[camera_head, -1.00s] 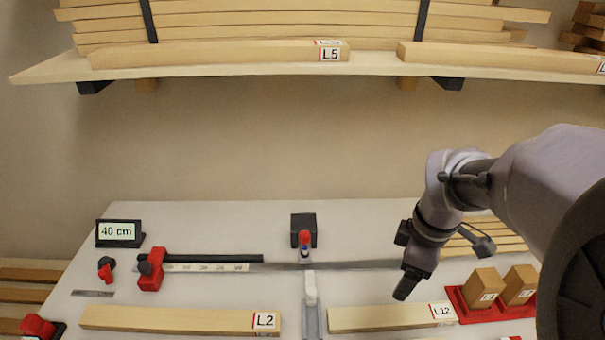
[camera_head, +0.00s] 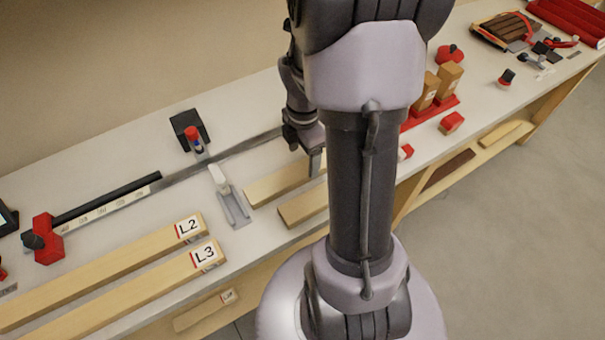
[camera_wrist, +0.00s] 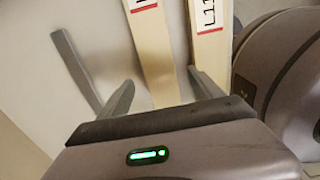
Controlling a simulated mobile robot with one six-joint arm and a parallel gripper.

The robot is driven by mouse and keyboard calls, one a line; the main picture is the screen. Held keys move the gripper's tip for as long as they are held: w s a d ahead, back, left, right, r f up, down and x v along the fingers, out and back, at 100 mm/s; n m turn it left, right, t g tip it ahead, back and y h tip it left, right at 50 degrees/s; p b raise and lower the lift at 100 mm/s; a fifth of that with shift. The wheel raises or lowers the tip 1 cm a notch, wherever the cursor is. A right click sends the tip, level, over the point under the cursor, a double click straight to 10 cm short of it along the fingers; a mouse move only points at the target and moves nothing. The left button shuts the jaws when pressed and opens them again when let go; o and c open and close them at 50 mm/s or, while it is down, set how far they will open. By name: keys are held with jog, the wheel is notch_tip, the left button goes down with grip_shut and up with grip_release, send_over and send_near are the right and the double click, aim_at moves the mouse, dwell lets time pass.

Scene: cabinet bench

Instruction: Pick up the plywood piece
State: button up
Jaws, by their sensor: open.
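No piece in view is clearly marked as plywood, and I cannot tell which one the task means. My gripper (camera_head: 314,165) is over the bench near two short pale wooden pieces, a back one (camera_head: 272,186) and a front one (camera_head: 299,207). My arm hides their right ends in the head view. In the wrist view my gripper (camera_wrist: 162,80) is open, with its two fingers apart. A pale wooden piece (camera_wrist: 153,50) with a red-edged label shows between the fingers. Another piece labelled L11 (camera_wrist: 208,45) lies to its right, behind the right finger. Contact with either is not clear.
Wooden pieces L2 (camera_head: 110,268) and L3 (camera_head: 130,293) lie at the left. A metal stop (camera_head: 232,205), a ruler (camera_head: 100,211) and a black block (camera_head: 183,128) are nearby. A red holder (camera_head: 433,111) with upright wooden blocks (camera_head: 449,78) stands right of my arm.

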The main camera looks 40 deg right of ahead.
aim_at(303, 168)
notch_tip(303, 168, down, 5)
jog(key=shift+w+r+b, duration=0.1)
jog(key=shift+r+b, duration=0.1)
jog(key=shift+b, duration=0.85)
jog(key=shift+r, duration=0.15)
jog(key=shift+c, duration=0.2)
grip_shut()
jog(key=shift+r, duration=0.1)
